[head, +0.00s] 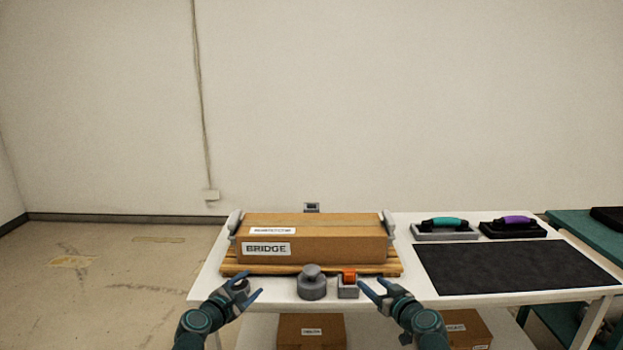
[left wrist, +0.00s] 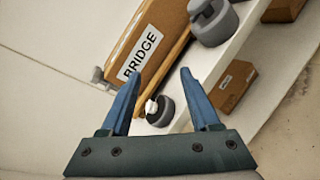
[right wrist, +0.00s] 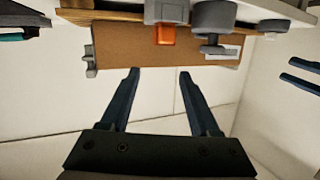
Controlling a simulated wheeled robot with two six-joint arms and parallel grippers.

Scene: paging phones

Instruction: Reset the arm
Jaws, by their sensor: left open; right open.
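My left gripper (head: 246,294) is open and empty in the head view, in front of the white table's near edge on the left. Its two blue fingers (left wrist: 158,95) stand apart in the left wrist view with nothing between them held. My right gripper (head: 371,289) is open and empty near the table's front edge, close to a small grey block with an orange switch (head: 348,280). Its fingers (right wrist: 157,85) stand apart in the right wrist view. Whether the right fingertips touch the block cannot be told.
A cardboard box labelled BRIDGE (head: 315,245) lies on a wooden pallet (head: 235,267) on the white table (head: 408,245). A grey round knob (head: 311,286) stands before it. Two handset-like pieces, teal-handled (head: 445,229) and purple-handled (head: 513,228), lie behind a black mat (head: 515,266). Boxes (head: 311,334) stand below.

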